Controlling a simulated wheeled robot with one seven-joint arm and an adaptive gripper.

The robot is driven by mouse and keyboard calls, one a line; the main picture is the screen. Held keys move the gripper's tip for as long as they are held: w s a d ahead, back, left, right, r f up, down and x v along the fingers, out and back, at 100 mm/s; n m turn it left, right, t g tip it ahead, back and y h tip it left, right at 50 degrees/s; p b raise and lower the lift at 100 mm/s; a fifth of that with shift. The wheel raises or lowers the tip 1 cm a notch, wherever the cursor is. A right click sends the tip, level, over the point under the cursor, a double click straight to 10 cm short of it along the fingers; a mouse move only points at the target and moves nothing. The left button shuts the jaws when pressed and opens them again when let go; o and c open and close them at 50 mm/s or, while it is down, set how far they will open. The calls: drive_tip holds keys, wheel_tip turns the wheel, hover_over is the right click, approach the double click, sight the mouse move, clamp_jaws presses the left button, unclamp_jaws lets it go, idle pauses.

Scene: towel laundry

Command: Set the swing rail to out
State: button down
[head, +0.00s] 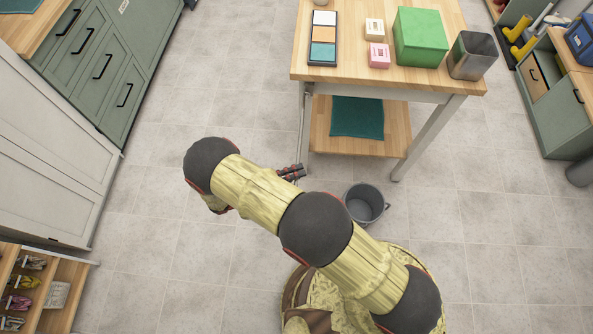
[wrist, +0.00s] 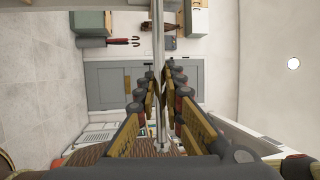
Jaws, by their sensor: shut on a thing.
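The swing rail (wrist: 158,35) is a thin, shiny metal bar. It runs from the top edge of the wrist view down between the fingers of my gripper (wrist: 162,82). The fingers lie on both sides of the bar and are shut on it. In the head view my gripper (head: 291,172) is small and partly hidden by my arm, just left of the worktable's front left leg. The rail is hard to make out there, so I cannot tell its swing position from that view.
The wooden worktable (head: 345,75) holds a sorting tray, small boxes, a green box and a metal bin. A teal towel (head: 357,117) lies on its lower shelf. A grey bucket (head: 365,204) stands right of my arm. Green drawers (head: 95,65) line the left; the tiled floor between is clear.

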drive_tip(key=shift+a, duration=0.2)
drive_tip(key=c, duration=2.1)
unclamp_jaws()
drive_tip(key=shift+a+f, duration=0.1)
drive_tip(key=shift+a, duration=0.1)
drive_tip(key=shift+c, duration=0.2)
drive_tip(key=shift+o, duration=1.3)
drive_tip(key=shift+d, duration=0.1)
drive_tip(key=v, duration=1.2)
